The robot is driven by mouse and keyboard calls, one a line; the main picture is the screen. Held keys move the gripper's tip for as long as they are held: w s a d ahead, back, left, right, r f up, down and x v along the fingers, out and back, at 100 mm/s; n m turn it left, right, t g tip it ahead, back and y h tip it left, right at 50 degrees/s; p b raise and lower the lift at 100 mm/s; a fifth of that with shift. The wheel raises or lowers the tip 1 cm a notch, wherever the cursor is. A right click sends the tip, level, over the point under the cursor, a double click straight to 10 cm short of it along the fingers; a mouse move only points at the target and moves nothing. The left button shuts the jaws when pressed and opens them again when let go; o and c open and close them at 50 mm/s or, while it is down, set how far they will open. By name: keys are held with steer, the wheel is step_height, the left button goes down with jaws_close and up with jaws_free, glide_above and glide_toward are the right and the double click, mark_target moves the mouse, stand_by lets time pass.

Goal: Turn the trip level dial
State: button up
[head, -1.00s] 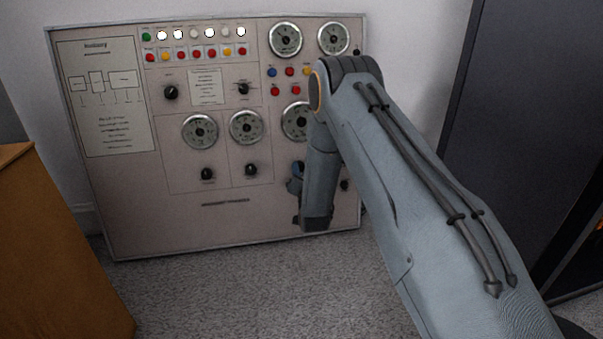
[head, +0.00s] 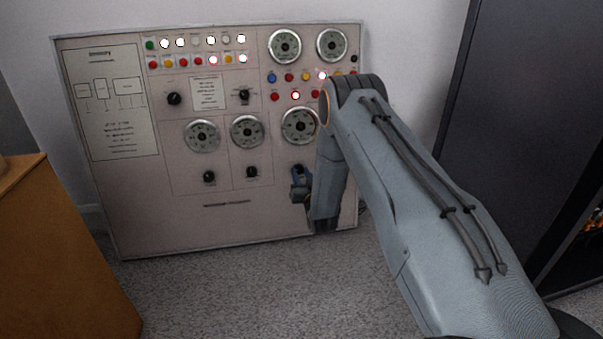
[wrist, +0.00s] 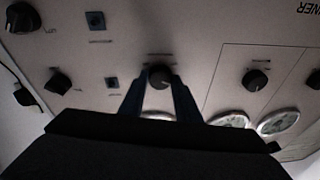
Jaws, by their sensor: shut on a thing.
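A small round black dial (wrist: 160,77) on the panel sits between the two blue fingers of my gripper (wrist: 160,84) in the wrist view. The fingers are shut on the dial's sides. The label beside it is too small to read, so I cannot confirm its name. In the head view my gripper (head: 299,174) is against the panel (head: 230,225), just below the third gauge (head: 300,125) of the middle row. There the gripper and arm hide most of the dial and the panel's lower right part.
Another black knob (wrist: 255,79) is beside the held dial in the wrist view, with knobs and blue sockets on the other side. Lit lamps and buttons line the panel's top. A wooden cabinet (head: 65,250) stands left, a dark cabinet (head: 535,120) right. Carpet in front is clear.

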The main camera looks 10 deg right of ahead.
steer(key=shift+n, duration=0.4)
steer(key=o, duration=1)
steer(key=shift+s+d+p, duration=0.15)
steer(key=shift+s+p, duration=0.8)
steer(key=shift+s, duration=1.05)
steer(key=shift+s+d+p, duration=0.1)
steer(key=shift+s+p, duration=0.8)
steer(key=shift+s, duration=1.05)
